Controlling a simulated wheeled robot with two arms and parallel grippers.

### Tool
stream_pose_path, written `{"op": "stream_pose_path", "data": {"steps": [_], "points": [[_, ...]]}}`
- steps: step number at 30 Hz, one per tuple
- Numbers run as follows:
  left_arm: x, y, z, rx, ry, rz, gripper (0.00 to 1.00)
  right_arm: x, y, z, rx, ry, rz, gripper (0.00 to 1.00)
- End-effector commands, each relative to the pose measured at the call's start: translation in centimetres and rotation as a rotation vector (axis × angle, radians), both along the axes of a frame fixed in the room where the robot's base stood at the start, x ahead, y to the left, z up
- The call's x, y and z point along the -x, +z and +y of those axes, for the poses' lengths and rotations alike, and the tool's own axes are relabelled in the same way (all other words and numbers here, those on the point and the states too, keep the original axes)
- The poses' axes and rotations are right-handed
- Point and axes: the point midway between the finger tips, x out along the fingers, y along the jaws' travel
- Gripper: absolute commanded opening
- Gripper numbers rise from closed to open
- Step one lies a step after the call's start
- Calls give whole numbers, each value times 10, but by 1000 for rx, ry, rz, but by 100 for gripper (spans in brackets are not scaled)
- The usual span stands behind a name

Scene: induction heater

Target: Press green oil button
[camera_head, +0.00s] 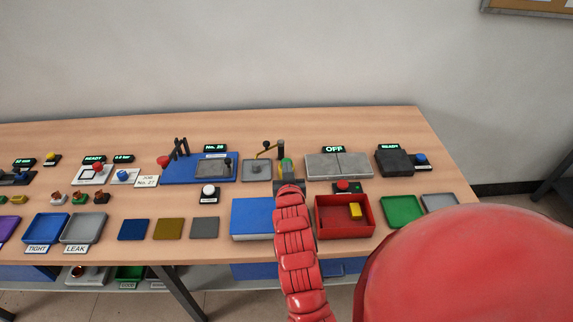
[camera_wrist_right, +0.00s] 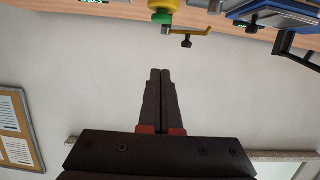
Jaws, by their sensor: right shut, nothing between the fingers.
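The green button (camera_wrist_right: 161,17) shows as a small green cap on a yellow body (camera_wrist_right: 165,4) in the right wrist view, where the scene appears upside down. In the head view a green and yellow spot (camera_head: 286,164) shows just beyond my right gripper (camera_head: 288,181), which partly hides it. My right gripper also shows in the right wrist view (camera_wrist_right: 160,72); its fingers are shut together, empty, and apart from the green cap in that picture. My left gripper is not in view.
Beside the button stands a metal post with a yellow lever (camera_head: 265,149). A grey two-part block (camera_head: 335,165) is to the right, with a red button (camera_head: 343,185) in front. A red tray (camera_head: 332,230) and a blue box (camera_head: 252,220) flank my right arm.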

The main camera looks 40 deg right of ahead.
Motion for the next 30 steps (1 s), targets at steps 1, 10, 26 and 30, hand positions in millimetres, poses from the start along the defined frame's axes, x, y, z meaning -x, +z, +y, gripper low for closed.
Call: {"op": "stream_pose_path", "data": {"steps": [1,10,26,30], "points": [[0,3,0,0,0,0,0,-4,1,-3,1,-1,-1,0],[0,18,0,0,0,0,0,-42,-9,-27,1,-2,1,0],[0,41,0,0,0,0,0,-78,-55,-51,-2,-1,2,0],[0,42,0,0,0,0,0,-78,-62,-51,1,-1,1,0]]}}
